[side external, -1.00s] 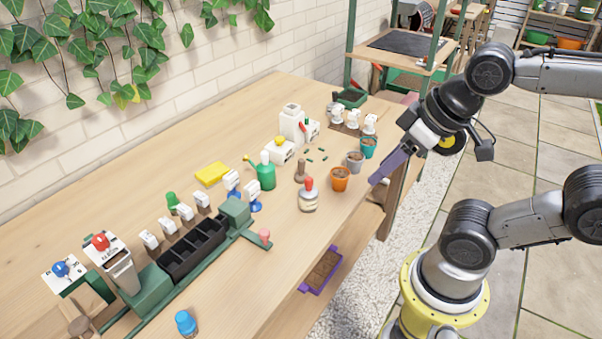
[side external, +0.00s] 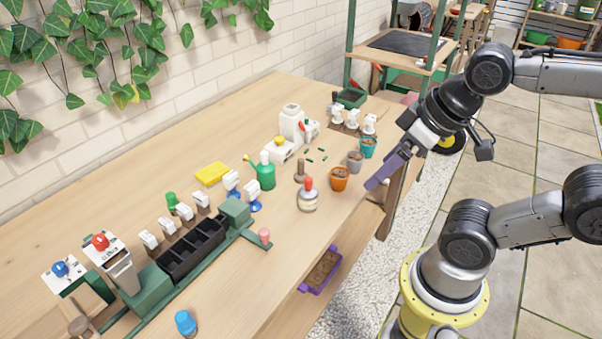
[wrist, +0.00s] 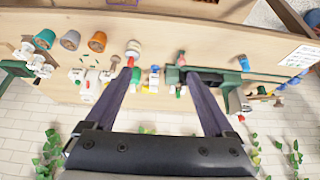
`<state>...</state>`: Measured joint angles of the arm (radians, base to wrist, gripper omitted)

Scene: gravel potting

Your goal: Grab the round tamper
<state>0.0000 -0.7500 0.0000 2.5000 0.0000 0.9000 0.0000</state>
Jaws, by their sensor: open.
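A small brown wooden piece with a knob and a wider round foot, which looks like the round tamper (side external: 300,172), stands upright on the bench behind the orange pot and the red-capped bottle. In the wrist view a small brown shape near the left fingertip may be the same piece, but it is too small to be sure. My gripper (side external: 374,184) hangs over the bench's front edge, right of the pots and well apart from the tamper. In the wrist view my gripper (wrist: 156,66) has its two dark fingers wide apart with nothing held between them.
An orange pot (side external: 339,179), a grey pot (side external: 354,162) and a teal pot (side external: 368,147) stand near the front edge. A red-capped bottle (side external: 308,200) and green watering can (side external: 265,172) stand left of them. A black tray (side external: 190,250) sits farther left. The bench front-centre is clear.

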